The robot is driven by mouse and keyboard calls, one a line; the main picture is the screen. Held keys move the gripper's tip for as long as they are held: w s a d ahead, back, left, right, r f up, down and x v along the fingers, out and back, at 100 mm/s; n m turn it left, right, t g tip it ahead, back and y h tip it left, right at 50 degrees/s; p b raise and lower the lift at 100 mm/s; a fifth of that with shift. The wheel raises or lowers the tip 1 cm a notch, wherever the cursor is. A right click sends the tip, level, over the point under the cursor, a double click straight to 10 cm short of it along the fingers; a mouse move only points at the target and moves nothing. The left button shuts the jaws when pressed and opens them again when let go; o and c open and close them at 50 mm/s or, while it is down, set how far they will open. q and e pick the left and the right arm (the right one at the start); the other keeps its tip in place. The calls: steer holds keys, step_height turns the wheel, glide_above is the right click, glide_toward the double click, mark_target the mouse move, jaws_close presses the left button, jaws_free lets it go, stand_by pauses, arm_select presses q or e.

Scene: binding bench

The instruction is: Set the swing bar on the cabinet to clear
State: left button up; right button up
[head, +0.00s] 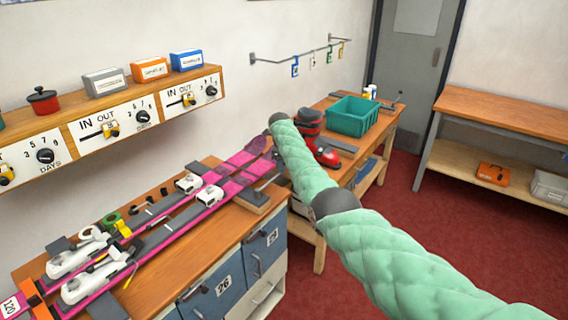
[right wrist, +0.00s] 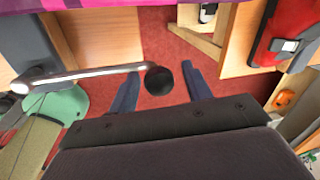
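The swing bar is a thin metal rod (right wrist: 85,74) with a black ball knob (right wrist: 158,80) at its end, reaching in from a grey mount at the left of the right wrist view. My right gripper (right wrist: 161,88) is open, with one dark blue finger on each side of the knob and visible gaps between. In the head view my padded green right arm reaches to the cabinet's right end; its fingers are hard to make out there. The cabinet (head: 222,285) has a wooden top and blue drawer fronts. My left gripper is not in view.
Pink skis (head: 160,236) with white bindings lie along the cabinet top. Beyond stands a workbench with a green bin (head: 353,116) and a red and black boot (head: 325,153). A wall shelf (head: 110,116) with dials is at left. Red floor lies open at right.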

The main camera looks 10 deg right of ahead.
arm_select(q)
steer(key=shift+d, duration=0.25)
arm_select(e)
steer(key=shift+a+r, duration=0.15)
steer(key=shift+r, duration=0.4)
steer(key=r, duration=0.1)
steer(key=r+b, duration=0.1)
steer(key=r, duration=0.1)
steer(key=s+r+b, duration=0.1)
steer(key=r, duration=0.1)
steer(key=shift+a+r, duration=0.25)
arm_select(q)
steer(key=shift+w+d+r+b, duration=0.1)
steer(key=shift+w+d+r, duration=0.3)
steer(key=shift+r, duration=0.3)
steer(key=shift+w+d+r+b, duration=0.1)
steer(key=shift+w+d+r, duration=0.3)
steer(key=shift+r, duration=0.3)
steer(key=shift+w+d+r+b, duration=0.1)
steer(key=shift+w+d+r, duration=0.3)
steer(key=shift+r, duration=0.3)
arm_select(e)
steer(key=shift+s+r, duration=0.1)
steer(key=shift+r, duration=0.4)
